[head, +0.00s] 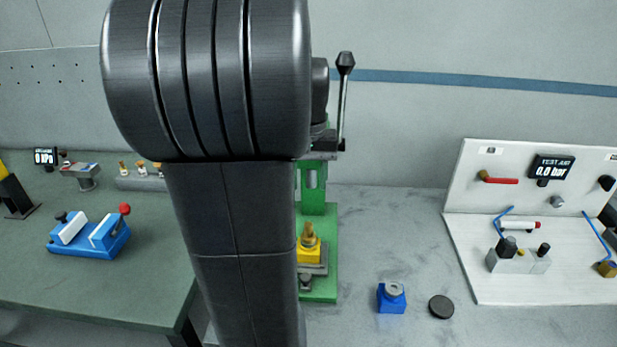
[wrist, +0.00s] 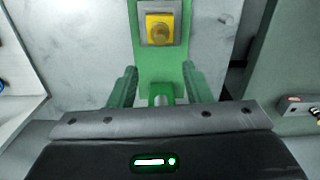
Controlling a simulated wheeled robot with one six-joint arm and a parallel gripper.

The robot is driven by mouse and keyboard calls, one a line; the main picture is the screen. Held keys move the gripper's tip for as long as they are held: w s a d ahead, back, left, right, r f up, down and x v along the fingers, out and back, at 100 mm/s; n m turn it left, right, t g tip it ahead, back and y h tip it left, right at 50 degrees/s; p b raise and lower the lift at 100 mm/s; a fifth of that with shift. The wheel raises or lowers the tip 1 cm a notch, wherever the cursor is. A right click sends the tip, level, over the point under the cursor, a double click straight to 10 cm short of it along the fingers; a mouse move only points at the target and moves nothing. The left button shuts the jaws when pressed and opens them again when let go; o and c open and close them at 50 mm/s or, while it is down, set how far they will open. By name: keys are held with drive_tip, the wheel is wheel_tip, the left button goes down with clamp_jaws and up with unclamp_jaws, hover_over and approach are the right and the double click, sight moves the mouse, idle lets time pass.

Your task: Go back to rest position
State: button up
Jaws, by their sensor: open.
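My gripper (wrist: 160,84) shows in the wrist view as two green fingers spread apart, with nothing between them that I can see held. In the head view it is hidden behind my own arm, which stands upright across the middle left. The green press (head: 318,240) stands behind and right of my arm, partly covered by it. A yellow holder (head: 309,254) with a brass part (head: 309,236) sits on its base. In the wrist view the yellow holder (wrist: 149,36) and brass part lie beyond my fingertips, apart from them.
A blue block with a grey round top (head: 391,297) and a dark disc (head: 441,307) lie on the grey bench. A white test panel (head: 465,240) stands at right. A green table (head: 100,285) at left holds a blue fixture (head: 90,240). The press lever (head: 343,100) rises beside my arm.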

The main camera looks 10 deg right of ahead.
sight(309, 224)
drive_tip(key=shift+f, duration=0.1)
wheel_tip(309, 224, down, 14)
drive_tip(key=shift+r, duration=0.5)
drive_tip(key=shift+f, duration=0.1)
idle(0.5)
